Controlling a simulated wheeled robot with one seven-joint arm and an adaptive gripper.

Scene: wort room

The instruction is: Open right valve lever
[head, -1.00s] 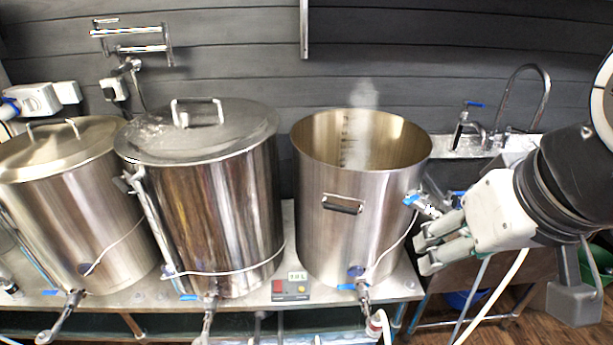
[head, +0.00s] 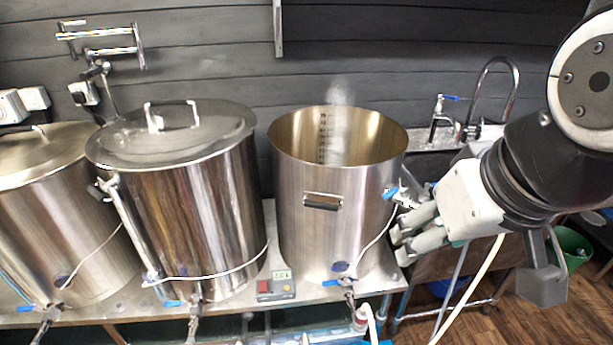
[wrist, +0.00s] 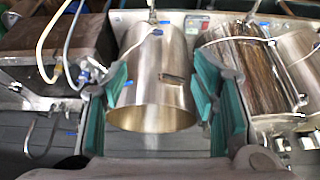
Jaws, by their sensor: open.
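The right steel pot (head: 310,235) is open-topped and steams. At its foot is a valve with a blue lever (head: 332,282), lying crosswise in the picture. A second blue-handled fitting (head: 390,193) sits higher on the pot's right side. My gripper (head: 408,232) is open and empty, just right of the pot in the head view, above the height of the foot valve and apart from its lever. In the wrist view, the green-padded fingers (wrist: 160,78) frame the pot (wrist: 148,75) from a distance. A small blue part (wrist: 165,21) shows at the pot's far end there.
Two lidded pots, the middle one (head: 190,220) and the left one (head: 50,220), stand alongside. A control box (head: 276,290) sits on the bench between pots. A sink tap (head: 500,75) is behind my arm. A pale hose (head: 468,290) hangs below the gripper.

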